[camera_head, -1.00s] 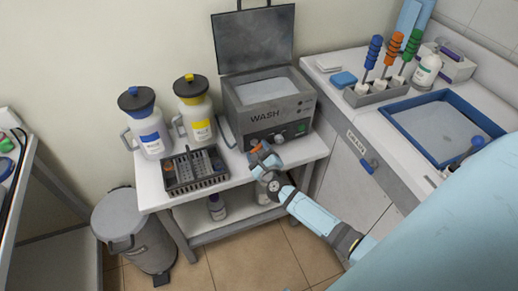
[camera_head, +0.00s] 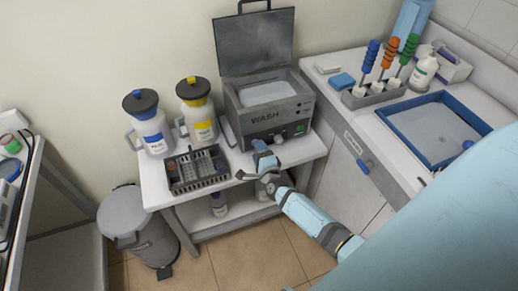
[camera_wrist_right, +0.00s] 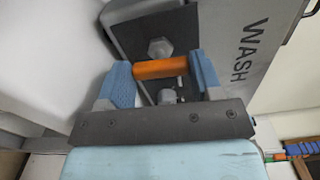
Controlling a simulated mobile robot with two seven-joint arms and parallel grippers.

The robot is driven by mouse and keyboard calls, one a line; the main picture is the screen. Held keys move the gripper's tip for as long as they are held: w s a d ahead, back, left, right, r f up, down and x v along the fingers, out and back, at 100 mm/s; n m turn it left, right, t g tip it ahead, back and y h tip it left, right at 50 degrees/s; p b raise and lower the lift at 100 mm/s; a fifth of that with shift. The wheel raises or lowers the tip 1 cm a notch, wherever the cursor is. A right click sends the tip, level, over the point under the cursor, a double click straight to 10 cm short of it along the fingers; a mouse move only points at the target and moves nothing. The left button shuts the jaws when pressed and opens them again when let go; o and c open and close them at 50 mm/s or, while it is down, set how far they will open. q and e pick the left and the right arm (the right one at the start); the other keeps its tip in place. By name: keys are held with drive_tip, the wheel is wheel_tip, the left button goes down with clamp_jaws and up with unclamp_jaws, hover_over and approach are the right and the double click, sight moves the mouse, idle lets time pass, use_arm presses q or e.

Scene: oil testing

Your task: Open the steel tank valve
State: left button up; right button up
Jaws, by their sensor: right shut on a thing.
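The steel tank (camera_head: 268,119), marked WASH, stands on a white cart with its lid (camera_head: 256,45) open. The tank also shows in the right wrist view (camera_wrist_right: 230,60), with its lettering tilted. An orange valve handle (camera_wrist_right: 160,69) lies across its front in the right wrist view, near two grey metal fittings. My right gripper (camera_wrist_right: 163,72) is shut on this handle, with a blue finger pad at each end. In the head view my right gripper (camera_head: 256,161) is at the tank's lower front, and the handle is hidden there. My left gripper is not in view.
A blue-labelled jug (camera_head: 152,135) and a yellow-labelled jug (camera_head: 196,122) stand left of the tank. A dark rack (camera_head: 190,182) sits in front of them. A grey bin (camera_head: 125,216) stands left of the cart. A counter with a blue-rimmed tray (camera_head: 391,121) is on the right.

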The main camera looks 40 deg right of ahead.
drive_tip(key=shift+n, duration=0.5)
drive_tip(key=o, duration=0.9)
drive_tip(key=v, duration=1.4)
drive_tip(key=shift+w+a, duration=0.1)
